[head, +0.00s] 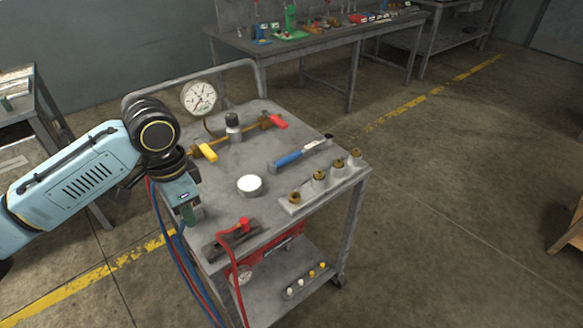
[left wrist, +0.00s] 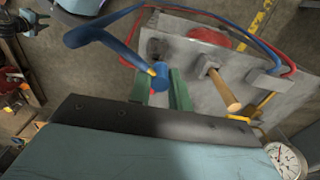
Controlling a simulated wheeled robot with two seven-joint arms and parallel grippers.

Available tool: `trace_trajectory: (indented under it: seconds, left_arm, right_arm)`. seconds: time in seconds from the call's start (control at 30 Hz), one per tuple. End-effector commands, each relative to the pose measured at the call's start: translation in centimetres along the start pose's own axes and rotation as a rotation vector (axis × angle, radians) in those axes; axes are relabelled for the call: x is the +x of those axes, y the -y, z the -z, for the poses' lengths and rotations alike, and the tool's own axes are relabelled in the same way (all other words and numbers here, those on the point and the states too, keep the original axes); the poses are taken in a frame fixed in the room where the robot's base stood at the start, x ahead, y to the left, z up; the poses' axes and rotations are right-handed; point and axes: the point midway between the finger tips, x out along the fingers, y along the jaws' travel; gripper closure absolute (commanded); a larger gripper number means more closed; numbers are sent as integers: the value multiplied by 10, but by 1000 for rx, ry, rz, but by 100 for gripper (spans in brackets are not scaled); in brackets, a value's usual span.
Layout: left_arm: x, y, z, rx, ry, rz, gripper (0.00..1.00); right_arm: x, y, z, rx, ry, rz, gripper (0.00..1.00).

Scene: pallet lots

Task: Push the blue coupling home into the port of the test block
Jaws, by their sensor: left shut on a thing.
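My left gripper (head: 187,214) is over the left edge of the trolley top in the head view. In the left wrist view its green fingers (left wrist: 160,90) are shut on the blue coupling (left wrist: 160,74), whose blue hose runs up and to the left. In the head view the coupling is hidden by the gripper. A dark block (head: 214,250) with a red coupling (head: 245,224) in it lies at the trolley's front edge; it may be the test block. I cannot make out the free port or whether the blue coupling touches it. My right gripper is not in view.
The trolley top (head: 225,180) also carries a white-topped cup (head: 249,185), a blue-handled tool (head: 290,158), a rack (head: 322,186) of brass fittings and a pipe with red and yellow handles (head: 209,153). A gauge (head: 198,97) stands at the back. Blue and red hoses hang at the left.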

Motion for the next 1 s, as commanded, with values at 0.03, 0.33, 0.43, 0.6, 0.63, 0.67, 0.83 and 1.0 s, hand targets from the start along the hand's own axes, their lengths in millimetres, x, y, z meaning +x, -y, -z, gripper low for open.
trace_trajectory:
  seconds: [0.03, 0.33, 0.43, 0.6, 0.63, 0.67, 0.83, 1.0]
  left_arm:
    - [-3, 1, -5, -110, -1, 1, 100]
    - [-17, 3, -31, -729, -1, 8, 100]
    - [-20, 3, -36, -861, -2, 11, 100]
    - [-23, 3, -40, -974, -2, 13, 100]
    - [-23, 3, -41, -981, -2, 13, 100]
    - [-23, 3, -41, -987, -2, 13, 100]
    - [-23, 3, -41, -990, -3, 13, 100]
    - [-23, 3, -41, -989, -3, 13, 100]
  right_arm:
    - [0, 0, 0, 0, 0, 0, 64]
    - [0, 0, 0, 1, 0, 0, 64]
    - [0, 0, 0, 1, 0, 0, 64]
    - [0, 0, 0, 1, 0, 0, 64]
    - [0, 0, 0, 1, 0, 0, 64]
    - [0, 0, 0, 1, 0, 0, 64]
    - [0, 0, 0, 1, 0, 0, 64]
    - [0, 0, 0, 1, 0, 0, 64]
